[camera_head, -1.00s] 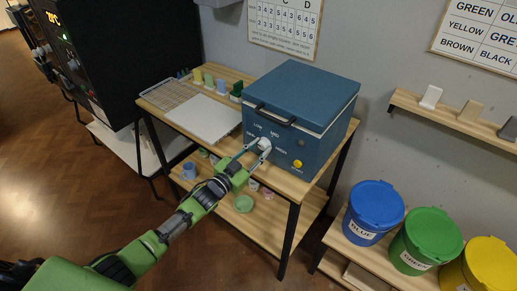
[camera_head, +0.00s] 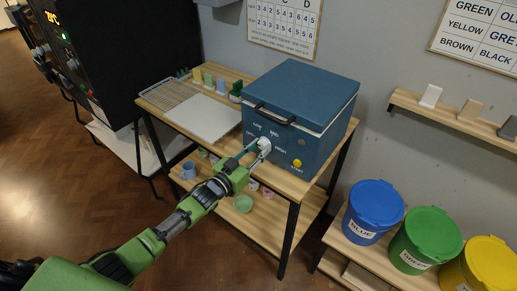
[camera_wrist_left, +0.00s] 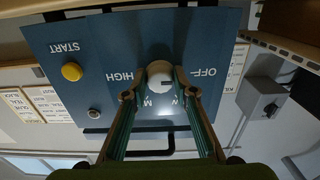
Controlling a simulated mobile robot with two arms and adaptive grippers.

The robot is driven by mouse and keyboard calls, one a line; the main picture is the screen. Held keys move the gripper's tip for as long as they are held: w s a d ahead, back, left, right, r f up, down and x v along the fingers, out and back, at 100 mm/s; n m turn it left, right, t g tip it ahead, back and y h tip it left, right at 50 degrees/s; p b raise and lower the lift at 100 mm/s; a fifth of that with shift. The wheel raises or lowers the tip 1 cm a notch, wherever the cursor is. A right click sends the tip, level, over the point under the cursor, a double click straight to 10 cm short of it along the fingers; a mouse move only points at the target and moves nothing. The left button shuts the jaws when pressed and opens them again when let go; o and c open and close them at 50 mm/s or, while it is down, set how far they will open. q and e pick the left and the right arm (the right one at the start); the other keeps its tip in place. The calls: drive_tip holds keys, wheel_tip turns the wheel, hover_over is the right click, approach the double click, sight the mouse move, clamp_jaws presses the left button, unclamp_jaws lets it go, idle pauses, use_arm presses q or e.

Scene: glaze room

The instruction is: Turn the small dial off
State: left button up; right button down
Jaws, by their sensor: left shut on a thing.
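The small blue kiln (camera_head: 300,95) stands on the wooden table with its lid shut. Its white dial (camera_wrist_left: 160,73) is on the front panel, among the labels OFF, HIGH and partly hidden ones; it also shows in the head view (camera_head: 264,144). A small dark mark is on the right part of the dial's face in the wrist view. My left gripper (camera_wrist_left: 160,82) is shut on the dial, one finger on each side. The fingers hide part of the LOW and MED lettering. My right gripper is not in view.
A yellow START button (camera_wrist_left: 72,72) and a small round lock-like fitting (camera_wrist_left: 94,113) are on the same panel. The black lid handle (camera_head: 274,115) sits just above the dial. A white board (camera_head: 203,118) lies left of the kiln. Lidded buckets, one blue (camera_head: 374,211), stand at right.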

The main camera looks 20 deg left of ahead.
use_arm(q)
drive_tip(key=o, duration=1.1)
drive_tip(key=shift+w+r, duration=0.15)
drive_tip(key=shift+r, duration=0.3)
drive_tip(key=shift+w+d+f, duration=0.15)
drive_tip(key=shift+f, duration=0.2)
drive_tip(key=v, duration=1.2)
drive_tip(key=s+a+f+n+g+y+b, duration=0.15)
drive_tip(key=s+f, duration=0.35)
drive_tip(key=f, duration=0.6)
drive_tip(key=s+a+f+g+y, duration=0.25)
drive_tip(key=s+f, duration=0.25)
drive_tip(key=f, duration=0.7)
drive_tip(key=s+a+f+g+y+b, duration=0.1)
drive_tip(key=s+f+g, duration=0.2)
drive_tip(key=s+f, duration=0.55)
drive_tip(key=s+d+f+g, duration=0.1)
drive_tip(key=s+f+g, duration=0.2)
drive_tip(key=s+f, duration=0.4)
drive_tip(key=s+d+f+g+b, duration=0.1)
drive_tip(key=s+d+f+g, duration=0.1)
drive_tip(key=s+f, duration=0.5)
drive_tip(key=s+d+f+g+y, duration=0.1)
drive_tip(key=s+f+g, duration=0.3)
drive_tip(key=s, duration=1.3)
drive_tip(key=shift+d+f, duration=0.35)
drive_tip(key=shift+f, duration=0.4)
drive_tip(key=shift+d+f, duration=0.35)
drive_tip(key=shift+f, duration=0.35)
